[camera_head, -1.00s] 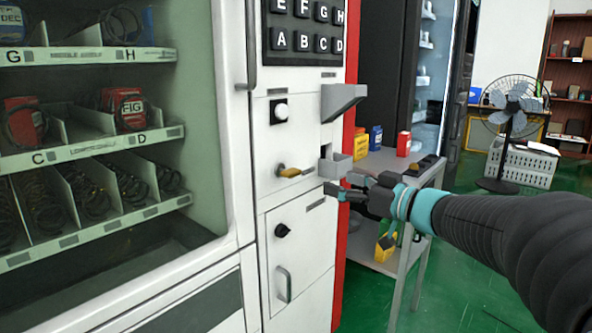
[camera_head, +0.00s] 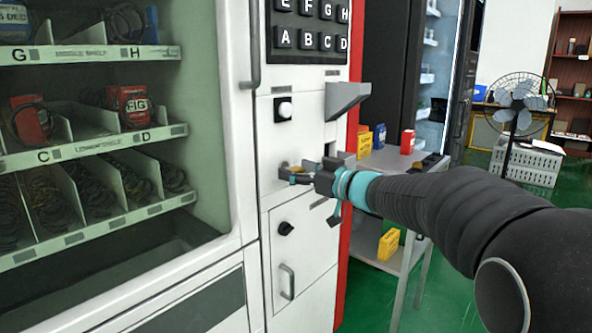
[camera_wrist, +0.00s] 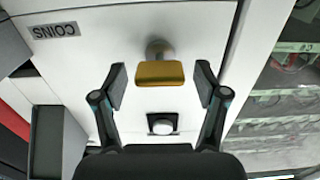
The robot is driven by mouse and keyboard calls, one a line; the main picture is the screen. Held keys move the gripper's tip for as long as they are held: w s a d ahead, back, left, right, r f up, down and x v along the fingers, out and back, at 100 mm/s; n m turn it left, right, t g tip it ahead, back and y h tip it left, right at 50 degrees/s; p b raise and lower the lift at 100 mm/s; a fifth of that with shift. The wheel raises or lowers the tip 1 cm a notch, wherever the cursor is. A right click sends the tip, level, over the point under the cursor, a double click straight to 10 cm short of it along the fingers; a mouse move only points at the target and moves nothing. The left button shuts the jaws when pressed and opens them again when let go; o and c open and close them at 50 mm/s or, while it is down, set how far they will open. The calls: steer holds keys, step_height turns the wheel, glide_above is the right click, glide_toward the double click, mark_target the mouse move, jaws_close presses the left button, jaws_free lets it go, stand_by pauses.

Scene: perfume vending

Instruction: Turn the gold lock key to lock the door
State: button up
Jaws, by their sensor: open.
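The gold lock key (camera_wrist: 159,74) sticks out from a round grey lock on the white panel of the vending machine. In the wrist view its flat gold handle lies crosswise between the two fingers of my gripper (camera_wrist: 161,83). The fingers are open, with a gap on each side of the key. In the head view my gripper (camera_head: 288,173) is at the lock and mostly hides the key. The lower white door (camera_head: 306,250), with a black knob and a grey handle, is flush with the panel.
A white button (camera_head: 284,110) is above the lock. A grey hood (camera_head: 344,97) juts out to the right. A coin slot label (camera_wrist: 55,30) shows in the wrist view. A side table (camera_head: 387,165) with small boxes stands to the right.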

steer(key=shift+w+a, duration=0.2)
steer(key=shift+a, duration=0.15)
steer(key=shift+c, duration=0.3)
steer(key=c, duration=1.1)
